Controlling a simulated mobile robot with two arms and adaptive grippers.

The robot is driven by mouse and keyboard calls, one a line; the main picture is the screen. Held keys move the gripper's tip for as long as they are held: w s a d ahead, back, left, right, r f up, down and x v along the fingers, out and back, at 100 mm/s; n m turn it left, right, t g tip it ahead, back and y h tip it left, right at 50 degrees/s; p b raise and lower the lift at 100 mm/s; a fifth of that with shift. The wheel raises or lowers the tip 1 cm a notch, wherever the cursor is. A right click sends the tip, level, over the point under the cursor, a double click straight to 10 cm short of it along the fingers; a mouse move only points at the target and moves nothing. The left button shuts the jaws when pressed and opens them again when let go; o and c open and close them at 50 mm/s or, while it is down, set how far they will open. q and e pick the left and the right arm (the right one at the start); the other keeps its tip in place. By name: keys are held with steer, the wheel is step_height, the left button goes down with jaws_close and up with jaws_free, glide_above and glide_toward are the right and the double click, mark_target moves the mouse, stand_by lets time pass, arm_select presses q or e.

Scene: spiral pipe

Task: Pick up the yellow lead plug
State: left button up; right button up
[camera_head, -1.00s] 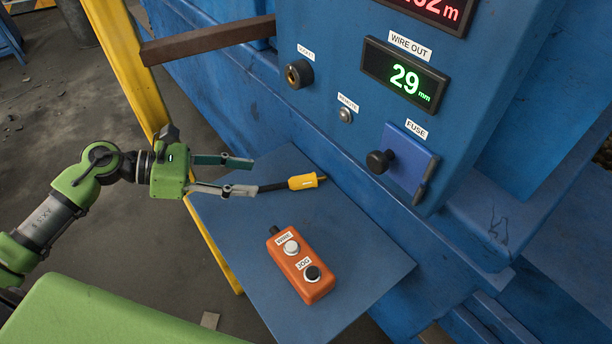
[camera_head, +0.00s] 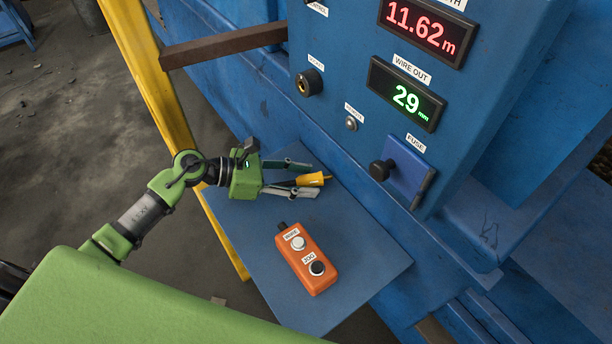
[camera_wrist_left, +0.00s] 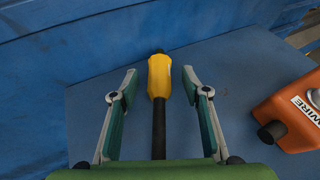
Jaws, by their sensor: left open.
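The yellow lead plug (camera_head: 312,179) with its dark lead is at the blue shelf, close to the blue machine wall. My left gripper (camera_head: 316,180) is open, and its two fingers lie on either side of the plug and lead in the head view. In the left wrist view the plug (camera_wrist_left: 159,76) stands midway between the open fingertips (camera_wrist_left: 158,80), with the black lead running back toward the palm. A gap shows on both sides, so neither finger touches it. My right gripper is out of view.
An orange control box (camera_head: 306,259) with two buttons lies on the shelf (camera_head: 352,291), right of the gripper. The blue panel with a socket (camera_head: 309,82), displays and fuse handle (camera_head: 381,170) rises behind. A yellow post (camera_head: 150,75) and brown bar (camera_head: 222,45) stand at left.

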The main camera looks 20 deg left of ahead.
mark_target(302, 180)
arm_select(q)
steer(key=shift+a, duration=0.1)
jaws_close()
steer(key=shift+r+b, duration=0.35)
steer(key=shift+r, duration=0.05)
steer(key=r, duration=0.1)
steer(key=r+b, duration=0.1)
steer(key=shift+s+r, duration=0.3)
steer(key=shift+r, duration=0.05)
steer(key=s+d+r+b, duration=0.3)
steer(key=s+d+r, duration=0.2)
steer(key=s+r, duration=0.4)
steer(key=s, duration=0.3)
steer(key=shift+s+r, duration=0.25)
steer(key=shift+s, duration=0.05)
